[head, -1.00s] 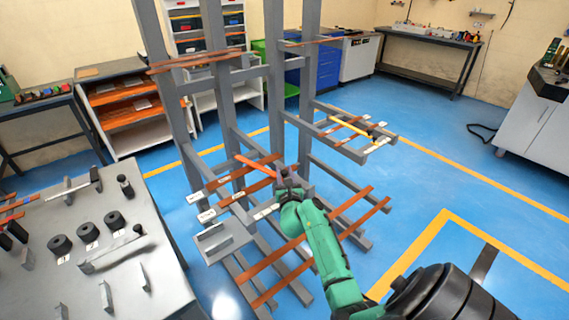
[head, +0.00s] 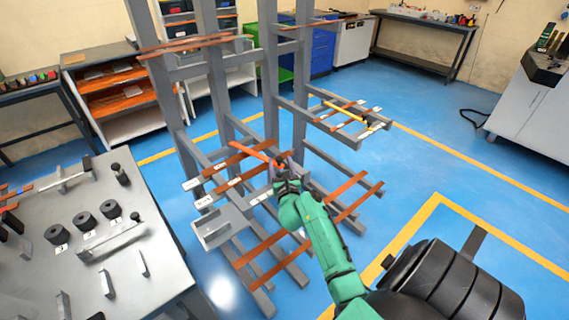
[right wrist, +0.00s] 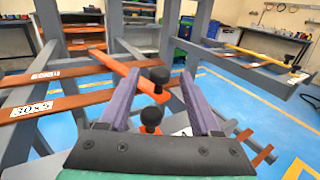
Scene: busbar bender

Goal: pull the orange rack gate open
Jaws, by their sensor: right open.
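The orange gate (head: 254,150) is a bar across the middle of the grey rack, over the copper bars on its lower left arms. In the right wrist view the orange gate bar (right wrist: 122,69) runs forward from the left to a black knob (right wrist: 159,75) at its near end. A second black knob (right wrist: 151,117) on an orange base shows below it. My right gripper (head: 284,162) is at the gate's near end. Its two purple fingers (right wrist: 158,88) are apart, one each side of the knobs; I cannot tell whether either touches. My left gripper is out of view.
Copper bars (head: 262,259) lie on the rack's lower arms. A yellow gate (head: 345,112) sits on the right shelf arms. A grey bench (head: 140,290) with black rollers stands at the left. Blue floor (head: 430,165) is clear to the right.

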